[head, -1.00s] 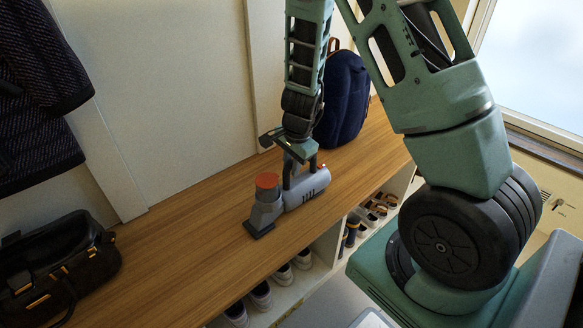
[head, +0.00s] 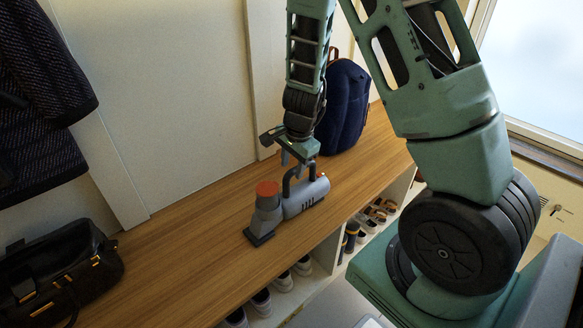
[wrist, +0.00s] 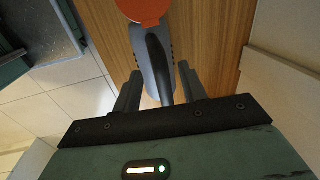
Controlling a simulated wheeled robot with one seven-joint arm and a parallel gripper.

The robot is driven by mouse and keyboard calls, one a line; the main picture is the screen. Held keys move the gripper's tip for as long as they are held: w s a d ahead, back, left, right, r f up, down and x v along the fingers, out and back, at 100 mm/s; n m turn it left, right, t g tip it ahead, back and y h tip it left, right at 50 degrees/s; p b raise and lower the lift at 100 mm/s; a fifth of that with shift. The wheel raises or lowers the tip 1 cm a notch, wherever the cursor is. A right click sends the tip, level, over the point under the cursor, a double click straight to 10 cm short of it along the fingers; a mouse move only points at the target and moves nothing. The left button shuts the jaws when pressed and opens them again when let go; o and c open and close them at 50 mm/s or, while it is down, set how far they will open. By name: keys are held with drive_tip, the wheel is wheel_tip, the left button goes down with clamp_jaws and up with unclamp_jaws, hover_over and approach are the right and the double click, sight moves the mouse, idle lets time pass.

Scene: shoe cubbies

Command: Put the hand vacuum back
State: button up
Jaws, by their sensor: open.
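The grey hand vacuum (head: 305,194) with an orange cap and a dark nozzle rests on the wooden bench top (head: 190,222). My gripper (head: 298,162) is just above its handle, with jaws open. In the wrist view, the hand vacuum's dark handle (wrist: 158,62) runs down between the two fingers of my gripper (wrist: 157,85), with a gap showing on both sides. The orange cap shows at the top of that view. No charging dock or holder for the vacuum is clearly visible.
A navy backpack (head: 343,108) stands on the bench behind my gripper. A black bag (head: 60,272) lies at the left end, below dark hanging coats (head: 45,100). Shoes (head: 262,303) fill the cubbies under the bench. The bench between bag and vacuum is clear.

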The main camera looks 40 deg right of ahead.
wheel_tip(320, 180, up, 9)
drive_tip(key=s+p, duration=0.1)
drive_tip(key=p, duration=0.3)
drive_tip(key=s+a+r+n+y, duration=0.1)
drive_tip(key=s+a+r+n, duration=0.15)
drive_tip(key=a, duration=0.35)
drive_tip(key=s+a+r+n+g+y, duration=0.1)
drive_tip(key=s+a+n, duration=0.1)
drive_tip(key=a+n, duration=0.3)
drive_tip(key=s+a+r+n, duration=0.2)
drive_tip(key=a+n, duration=0.1)
drive_tip(key=a, duration=0.4)
drive_tip(key=s+a+r+n, duration=0.2)
drive_tip(key=s+a+n, duration=0.2)
drive_tip(key=s+n, duration=0.3)
drive_tip(key=s+a+r+n+g+h, duration=0.1)
drive_tip(key=s+a+r+n, duration=0.2)
drive_tip(key=s+n, duration=0.4)
drive_tip(key=shift+s+a+b, duration=0.3)
drive_tip(key=shift+s+a, duration=0.35)
drive_tip(key=shift+s, duration=0.5)
drive_tip(key=shift+r+n, duration=0.1)
drive_tip(key=shift+n, duration=0.15)
wheel_tip(320, 180, up, 17)
drive_tip(key=p, duration=1.7)
drive_tip(key=shift+r+p, duration=0.2)
drive_tip(key=shift+p, duration=0.1)
